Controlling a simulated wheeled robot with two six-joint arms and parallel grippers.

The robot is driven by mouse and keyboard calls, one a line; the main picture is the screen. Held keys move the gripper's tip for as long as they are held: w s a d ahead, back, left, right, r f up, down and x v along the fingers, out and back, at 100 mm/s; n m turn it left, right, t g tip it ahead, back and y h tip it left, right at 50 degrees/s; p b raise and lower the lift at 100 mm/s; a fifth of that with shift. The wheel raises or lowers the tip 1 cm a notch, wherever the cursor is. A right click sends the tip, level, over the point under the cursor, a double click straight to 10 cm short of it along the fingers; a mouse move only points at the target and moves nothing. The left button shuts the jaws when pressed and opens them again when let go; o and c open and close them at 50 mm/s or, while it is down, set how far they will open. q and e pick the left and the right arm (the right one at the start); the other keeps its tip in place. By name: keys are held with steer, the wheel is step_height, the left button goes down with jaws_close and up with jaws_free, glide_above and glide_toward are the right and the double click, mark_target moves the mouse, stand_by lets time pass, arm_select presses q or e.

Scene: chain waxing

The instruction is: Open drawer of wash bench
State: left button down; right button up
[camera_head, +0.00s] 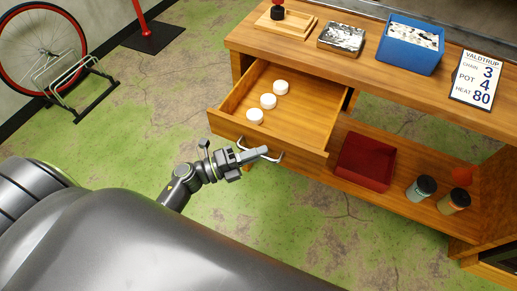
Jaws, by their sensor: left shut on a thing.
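The wooden drawer (318,148) of the wash bench (300,53) is pulled out, and its inside shows. Three white round pucks (268,101) lie in a row in it. A metal bar handle (273,158) is on the drawer front. My left gripper (258,153) is at the handle, shut on it, in front of the drawer. The fingers hide part of the handle. My right gripper is not in view.
The lower shelf holds a red bin (365,163) and two jars (421,188). A bicycle wheel in a rack (75,80) stands at the far left. Green floor before the bench is clear.

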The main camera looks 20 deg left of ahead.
arm_select(q)
steer(key=c, duration=1.5)
jaws_free()
steer(key=b+v, duration=0.4)
steer(key=v, duration=1.3)
steer(key=shift+a, duration=0.15)
steer(key=shift+s+f, duration=0.1)
